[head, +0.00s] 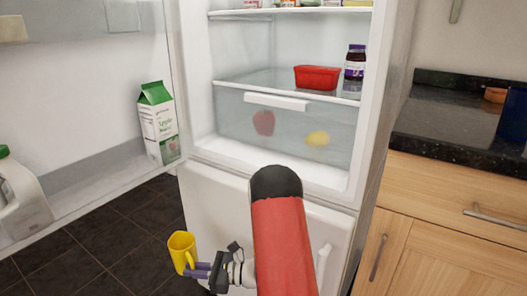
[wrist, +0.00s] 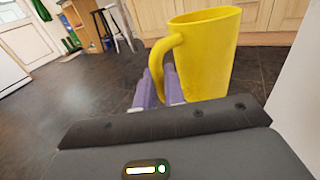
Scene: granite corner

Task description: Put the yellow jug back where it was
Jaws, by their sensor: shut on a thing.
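The yellow jug (head: 182,251) is held in my gripper (head: 201,270), low in front of the open fridge in the head view. It is upright or nearly so, above the dark floor. In the wrist view the jug (wrist: 205,55) fills the upper middle, with its handle on the left. The purple fingers of my gripper (wrist: 160,88) are shut at the handle. The exact contact is partly hidden behind the jug and the gripper body.
The fridge (head: 285,125) is open, holding a red container (head: 317,77), a dark-lidded jar (head: 354,70) and a drawer with fruit. Its door (head: 95,95) at left bears a green-topped carton (head: 159,125). A dark counter (head: 450,115) stands at right. Stools (wrist: 113,25) stand far off.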

